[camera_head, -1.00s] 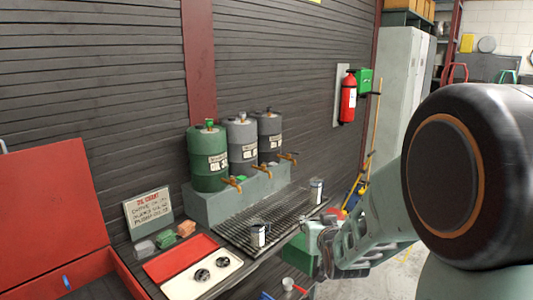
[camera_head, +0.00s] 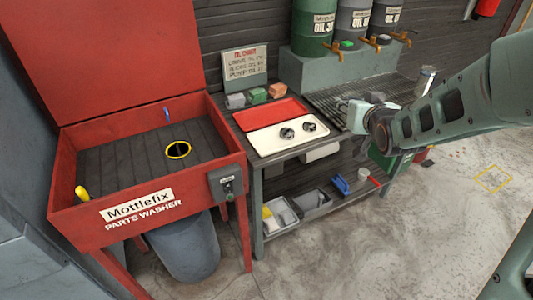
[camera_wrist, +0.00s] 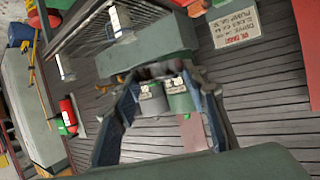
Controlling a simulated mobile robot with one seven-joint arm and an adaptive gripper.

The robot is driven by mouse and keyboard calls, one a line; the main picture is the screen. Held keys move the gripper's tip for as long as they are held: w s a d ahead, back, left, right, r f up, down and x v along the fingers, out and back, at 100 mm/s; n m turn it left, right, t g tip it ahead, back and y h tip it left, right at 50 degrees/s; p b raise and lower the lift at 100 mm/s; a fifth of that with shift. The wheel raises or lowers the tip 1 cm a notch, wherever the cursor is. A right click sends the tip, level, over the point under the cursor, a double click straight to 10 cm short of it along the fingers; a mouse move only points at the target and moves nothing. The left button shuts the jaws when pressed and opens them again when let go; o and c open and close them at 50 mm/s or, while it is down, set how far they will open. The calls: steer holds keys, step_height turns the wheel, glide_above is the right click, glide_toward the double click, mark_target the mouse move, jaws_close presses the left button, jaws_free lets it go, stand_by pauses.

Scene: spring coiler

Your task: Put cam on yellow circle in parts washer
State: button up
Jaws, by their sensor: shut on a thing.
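My gripper (camera_head: 362,112) is at the right of the bench, just right of the white tray, above the grate area. In the wrist view its two fingers (camera_wrist: 168,78) close in on a small dark grey part, its shape hard to make out; it may be the cam. Two dark round metal parts (camera_head: 287,133) (camera_head: 309,127) lie on the white tray (camera_head: 268,143). The red parts washer (camera_head: 70,215) stands open at left, lid raised.
A blue item (camera_head: 167,115) stands at the washer's back, with a yellow one (camera_head: 82,193) at its front left corner. A red tray (camera_head: 270,113), small blocks, a sign (camera_head: 244,62) and oil drums (camera_head: 313,30) line the bench back. A can (camera_head: 425,80) stands near the grate.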

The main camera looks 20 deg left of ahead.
steer(key=s+a+f+n+g+y+b, duration=0.1)
steer(key=s+a+f+b, duration=0.1)
steer(key=a+b, duration=0.3)
steer(key=s+a+f+n+g+y+b, duration=0.1)
steer(key=a+f+b, duration=0.3)
steer(key=a, duration=0.5)
steer(key=s+a+f+n+g+y+b, duration=0.1)
steer(key=s+a+f+n+y+b, duration=0.2)
steer(key=a, duration=0.4)
steer(key=shift+s+a+f+b, duration=0.25)
steer(key=shift+s+f+b, duration=0.25)
steer(key=shift+f+b, duration=0.8)
